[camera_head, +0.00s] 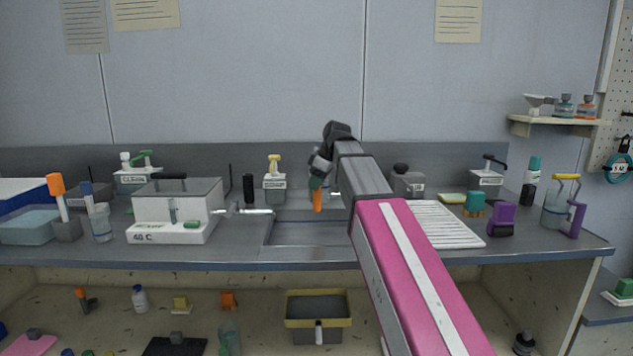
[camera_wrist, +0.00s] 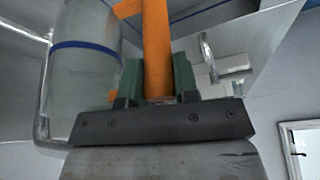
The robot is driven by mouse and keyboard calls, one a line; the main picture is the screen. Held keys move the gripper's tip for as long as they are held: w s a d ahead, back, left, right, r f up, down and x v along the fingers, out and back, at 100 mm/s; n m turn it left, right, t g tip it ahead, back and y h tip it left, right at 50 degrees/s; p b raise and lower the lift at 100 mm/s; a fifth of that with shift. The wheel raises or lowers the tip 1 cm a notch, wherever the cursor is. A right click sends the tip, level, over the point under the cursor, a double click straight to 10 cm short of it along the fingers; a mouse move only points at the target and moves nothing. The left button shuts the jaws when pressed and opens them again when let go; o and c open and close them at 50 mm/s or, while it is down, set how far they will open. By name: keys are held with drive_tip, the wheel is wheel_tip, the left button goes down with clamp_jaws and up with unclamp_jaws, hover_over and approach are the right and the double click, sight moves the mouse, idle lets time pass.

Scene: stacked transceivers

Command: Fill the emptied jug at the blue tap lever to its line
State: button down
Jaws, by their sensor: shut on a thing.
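My gripper (camera_head: 316,184) is over the sink (camera_head: 310,232), with its green fingers shut on an upright orange handle (camera_head: 317,201). In the wrist view, the fingers (camera_wrist: 158,82) close on both sides of the orange handle (camera_wrist: 157,45). A clear jug (camera_wrist: 85,85) with a blue line around it stands left of the fingers, joined to the handle by orange stubs. I cannot make out any water level in it. A silver curved tap spout (camera_wrist: 215,60) shows right of the handle, apart from the jug. The jug's body is not clear in the head view. I see no blue lever clearly.
A clear-lidded 40 C bath (camera_head: 175,212) stands left of the sink, with a metal spout pointing right. Bottles stand behind the sink. A white drain rack (camera_head: 440,224) is at right, and another jug (camera_head: 553,212) with a yellow handle stands at the far right.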

sight(316, 197)
drive_tip(key=shift+f, duration=2.15)
drive_tip(key=shift+f, duration=0.6)
drive_tip(key=shift+r, duration=0.1)
drive_tip(key=shift+r, duration=0.55)
drive_tip(key=shift+f, duration=0.2)
drive_tip(key=shift+f, duration=0.5)
